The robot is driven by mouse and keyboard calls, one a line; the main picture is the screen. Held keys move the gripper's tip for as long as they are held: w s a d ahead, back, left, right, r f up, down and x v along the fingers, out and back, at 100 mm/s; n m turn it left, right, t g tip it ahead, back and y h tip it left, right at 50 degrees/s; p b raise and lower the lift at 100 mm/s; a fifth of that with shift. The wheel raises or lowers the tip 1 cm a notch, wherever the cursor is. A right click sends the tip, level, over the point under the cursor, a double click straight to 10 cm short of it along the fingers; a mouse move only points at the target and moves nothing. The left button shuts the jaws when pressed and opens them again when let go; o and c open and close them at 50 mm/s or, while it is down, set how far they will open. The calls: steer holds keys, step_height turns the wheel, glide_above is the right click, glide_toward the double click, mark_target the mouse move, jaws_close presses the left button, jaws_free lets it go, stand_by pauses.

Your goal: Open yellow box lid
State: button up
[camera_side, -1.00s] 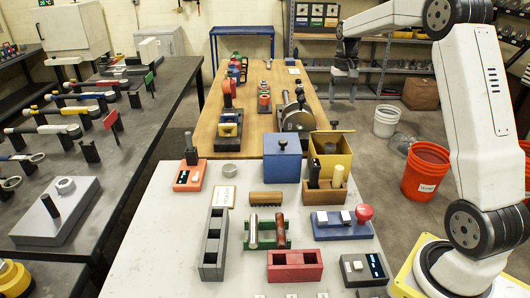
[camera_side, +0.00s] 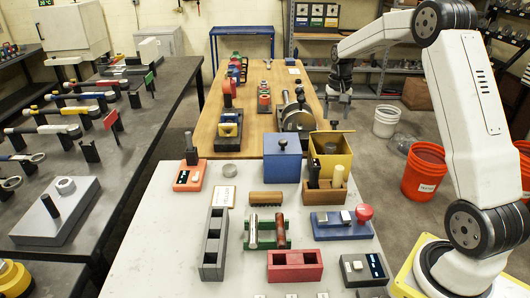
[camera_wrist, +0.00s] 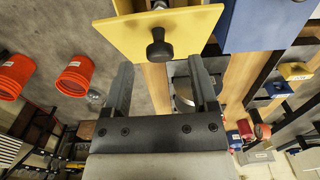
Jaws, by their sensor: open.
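The yellow box (camera_side: 337,160) stands at the back right of the white table, beside the closed blue box (camera_side: 282,166). Its lid (camera_side: 332,140) looks raised and tilted toward the back, with the black knob (camera_side: 334,125) on its far side. In the wrist view the yellow lid (camera_wrist: 120,38) fills the top middle, and its black knob (camera_wrist: 159,48) faces me. My gripper (camera_side: 338,97) is behind the box in the side view, apart from the lid. Its fingers (camera_wrist: 160,75) are open and empty, just short of the knob in the wrist view.
A wooden holder (camera_side: 322,196) with upright pieces stands before the yellow box. The wooden bench (camera_side: 262,110) behind carries several fixtures. An orange bucket (camera_side: 425,170) and a white bucket (camera_side: 386,121) stand on the floor at right.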

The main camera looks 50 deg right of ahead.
steer(key=shift+f, duration=1.1)
jaws_close()
steer(key=shift+r, duration=0.1)
stand_by(0.6)
